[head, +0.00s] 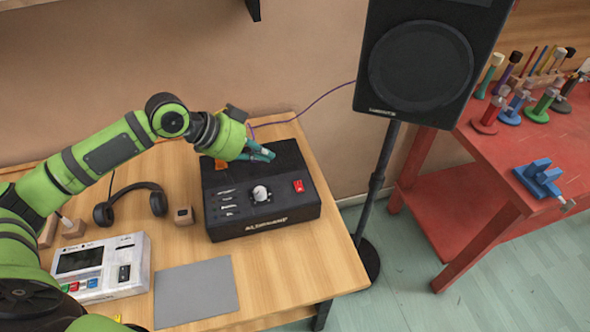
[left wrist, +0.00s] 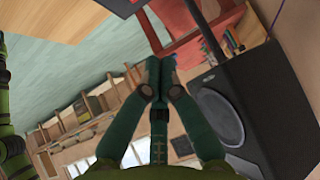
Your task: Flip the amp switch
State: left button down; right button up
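The amp (head: 262,190) is a black box on the wooden table, with a large silver knob (head: 261,194) and a red switch (head: 299,186) on its sloped front panel. My left gripper (head: 270,154) is above the back part of the amp, beyond the switch and a little to its left. In the left wrist view its two green fingers (left wrist: 154,75) come together at the tips, with nothing visible between them. The amp's switch does not show in the left wrist view. My right gripper is in neither view.
A black speaker (head: 421,60) on a stand is right of the table. Headphones (head: 130,203), a white device (head: 101,268) and a grey mat (head: 196,291) lie left of and in front of the amp. A red workbench (head: 540,150) with tools stands at the right.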

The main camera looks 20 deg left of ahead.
pick_arm(q)
jog(key=p, duration=0.4)
send_over(294, 184)
notch_tip(294, 184, down, 8)
jog(key=shift+d+r, duration=0.15)
notch_tip(294, 184, down, 2)
jog(key=shift+f, duration=0.15)
jog(key=shift+a+f, duration=0.2)
jog(key=shift+f, duration=0.45)
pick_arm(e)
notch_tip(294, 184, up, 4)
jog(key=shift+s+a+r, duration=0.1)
